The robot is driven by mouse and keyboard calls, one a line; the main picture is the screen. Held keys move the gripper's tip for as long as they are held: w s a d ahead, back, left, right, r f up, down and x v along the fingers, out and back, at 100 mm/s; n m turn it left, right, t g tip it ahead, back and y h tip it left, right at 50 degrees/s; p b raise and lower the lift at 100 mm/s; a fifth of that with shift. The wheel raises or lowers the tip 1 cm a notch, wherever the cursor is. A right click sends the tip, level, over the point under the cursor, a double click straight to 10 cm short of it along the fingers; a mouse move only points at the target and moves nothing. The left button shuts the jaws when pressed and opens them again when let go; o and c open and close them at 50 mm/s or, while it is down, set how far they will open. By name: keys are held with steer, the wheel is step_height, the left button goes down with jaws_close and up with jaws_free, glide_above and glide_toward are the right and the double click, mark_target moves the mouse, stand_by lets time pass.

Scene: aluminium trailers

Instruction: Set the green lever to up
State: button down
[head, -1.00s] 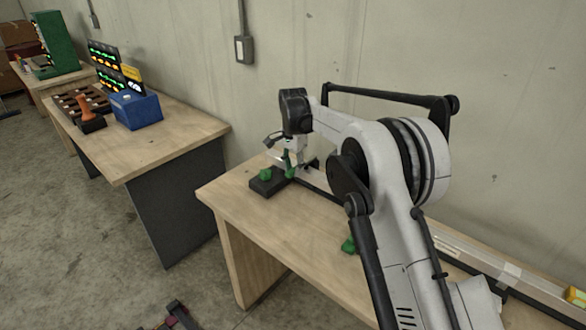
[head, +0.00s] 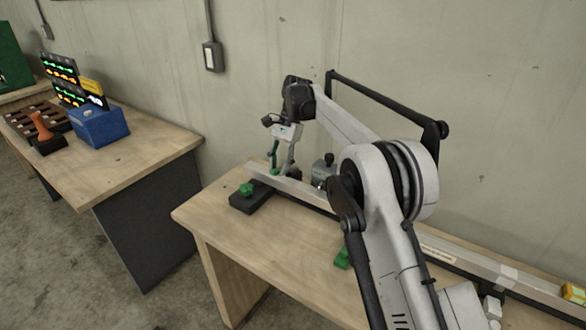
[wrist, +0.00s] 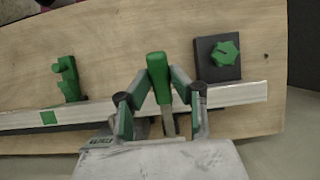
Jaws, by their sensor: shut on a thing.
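The green lever (wrist: 158,72) has a long green handle on a pale metal stem. In the wrist view its handle points to the top of the picture, beside an aluminium profile (wrist: 235,94). My gripper (wrist: 160,98) is shut on the green lever, with one finger on each side. In the head view my gripper (head: 282,158) is at the far left end of the profile, and the green lever (head: 274,156) shows small between the fingers. The lever's base is hidden by my gripper.
A black block (wrist: 217,70) with a green star knob (wrist: 225,54) stands close on the right. A green clamp piece (wrist: 66,78) is on the left. The wooden bench (head: 225,222) is clear in front. Another bench holds a blue box (head: 100,127).

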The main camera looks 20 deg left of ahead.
steer(key=shift+w+d+r+g, duration=0.1)
steer(key=shift+w+r+g, duration=0.3)
steer(key=shift+r+g, duration=0.2)
steer(key=c, duration=1.6)
jaws_free()
steer(key=shift+o, duration=0.2)
steer(key=shift+f, duration=0.1)
